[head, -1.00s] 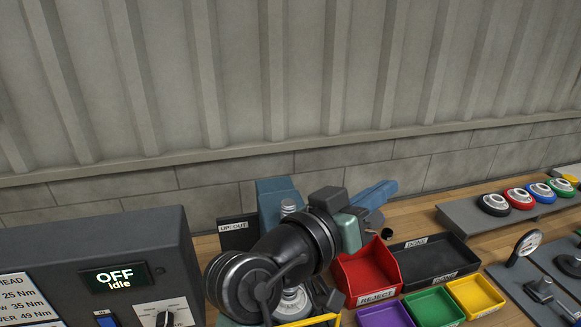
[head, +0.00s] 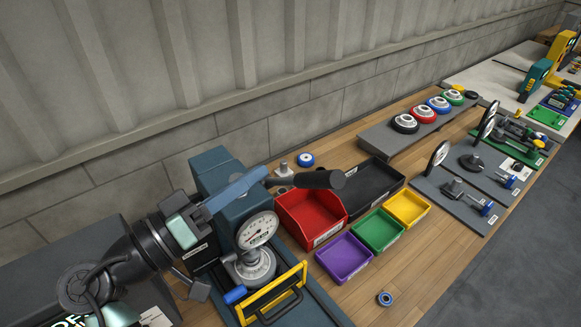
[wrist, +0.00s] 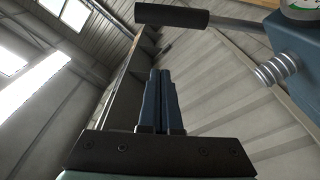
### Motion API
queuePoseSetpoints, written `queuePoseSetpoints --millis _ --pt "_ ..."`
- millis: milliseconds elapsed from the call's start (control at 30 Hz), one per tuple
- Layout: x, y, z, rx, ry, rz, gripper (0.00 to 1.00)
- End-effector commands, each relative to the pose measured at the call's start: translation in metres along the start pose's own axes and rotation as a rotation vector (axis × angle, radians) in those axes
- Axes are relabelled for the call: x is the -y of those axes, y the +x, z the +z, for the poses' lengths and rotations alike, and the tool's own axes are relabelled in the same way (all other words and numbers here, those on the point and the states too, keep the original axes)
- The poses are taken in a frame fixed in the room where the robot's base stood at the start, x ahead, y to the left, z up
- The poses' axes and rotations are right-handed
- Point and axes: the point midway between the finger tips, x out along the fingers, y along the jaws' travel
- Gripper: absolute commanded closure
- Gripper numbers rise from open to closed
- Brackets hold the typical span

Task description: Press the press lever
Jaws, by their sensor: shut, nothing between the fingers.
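The press (head: 211,165) is a blue-grey body at the centre left of the head view, with a round dial gauge (head: 257,230) on its front. Its press lever (head: 323,180) has a thick black grip and sticks out to the right, roughly level. In the wrist view the lever's black grip (wrist: 172,16) lies beyond the fingertips, and its rod runs right to the press body. My gripper (head: 262,174) has its blue fingers shut and empty, beside the press top and left of the grip. The fingers also show in the wrist view (wrist: 161,72), apart from the grip.
A yellow guard frame (head: 272,297) stands in front of the press. A red bin (head: 308,221), a black tray (head: 395,172) and purple, green and yellow trays (head: 408,207) lie to the right. A bearing ring (head: 385,298) lies on the bare wooden bench.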

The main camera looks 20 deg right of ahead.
Motion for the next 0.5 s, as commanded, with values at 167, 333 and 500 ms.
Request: queuePoseSetpoints --millis 167,333,500 --pt "-0.003 0.022 -0.002 0.004 -0.003 0.002 1.0" --pt "-0.005 0.058 -0.003 0.005 -0.003 0.003 1.0" --pt "-0.004 0.095 -0.003 0.004 -0.003 0.001 1.0"
